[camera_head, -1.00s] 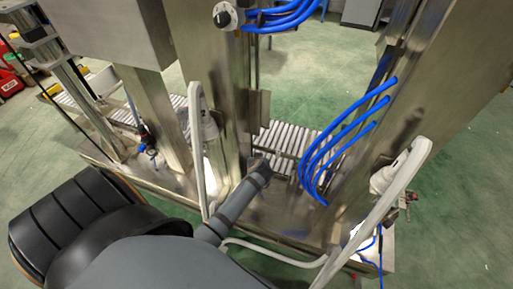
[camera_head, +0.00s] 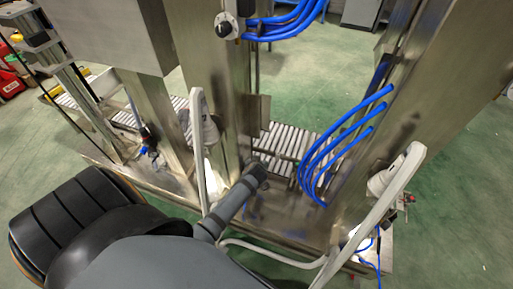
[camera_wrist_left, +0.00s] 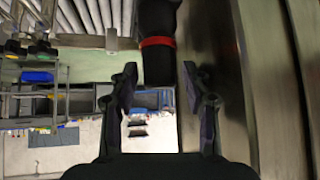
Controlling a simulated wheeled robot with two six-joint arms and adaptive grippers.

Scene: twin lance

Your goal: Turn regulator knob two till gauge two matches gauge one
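In the left wrist view my left gripper (camera_wrist_left: 161,98) is open, with its two dark fingers apart and nothing held between them. A black cylinder with a red band (camera_wrist_left: 157,42) stands beyond the fingertips, roughly in line with the gap. I cannot tell whether it is a regulator knob. In the head view a small white-faced fitting with a black centre (camera_head: 223,27) sits on the metal column at the top; whether it is a gauge or a knob is unclear. Neither gauge can be read. My right gripper is not in view.
Blue hoses (camera_head: 340,145) loop beside the right metal column, and others (camera_head: 285,22) run at the top. A roller conveyor (camera_head: 283,140) lies between the columns. Pale curved tubes (camera_head: 375,215) stand near the front. Green floor (camera_head: 440,235) is clear at right.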

